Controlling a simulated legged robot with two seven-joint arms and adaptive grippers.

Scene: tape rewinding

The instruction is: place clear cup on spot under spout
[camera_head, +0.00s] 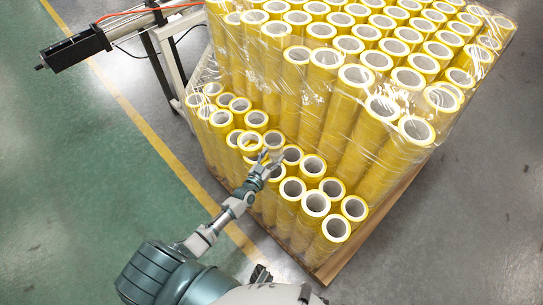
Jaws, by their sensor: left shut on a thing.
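No clear cup and no spout show in the head view. Yellow tape rolls (314,204) with white cores stand in tall stacks under clear wrap. My left arm reaches up from the bottom, and my left gripper (266,158) is at the lower front tier of the stacks. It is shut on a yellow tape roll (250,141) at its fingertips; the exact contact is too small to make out. My right gripper is not in view.
The stacks stand on a brown pallet base (345,262); the back tier is taller than the front. A black and grey machine arm on a frame (75,49) stands at upper left. A yellow floor line (150,133) borders green floor. Grey floor at right is clear.

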